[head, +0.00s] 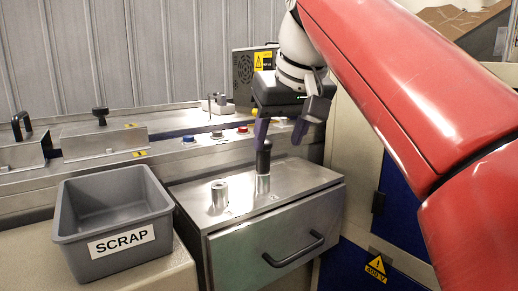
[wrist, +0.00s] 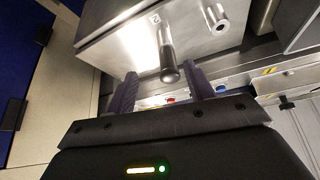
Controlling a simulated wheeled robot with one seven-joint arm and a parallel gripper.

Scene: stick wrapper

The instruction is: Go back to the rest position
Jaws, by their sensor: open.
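My gripper (head: 283,130) is open, its dark purple fingers pointing down over the steel cabinet top (head: 305,177). A tool with a black handle (head: 263,160) stands upright in a metal holder (head: 263,185) on that top. The left finger is just above or beside the handle's top; contact cannot be told. In the wrist view, the black handle (wrist: 169,74) appears between the two fingers of my gripper (wrist: 162,82), with nothing clamped. The tool's lower end is hidden in the holder.
A second metal cylinder (head: 220,193) stands left of the tool and looks empty. A grey SCRAP bin (head: 113,217) is further left. Behind are a steel machine ledge with buttons (head: 217,135) and a dark box (head: 250,72). A drawer handle (head: 294,250) juts out in front.

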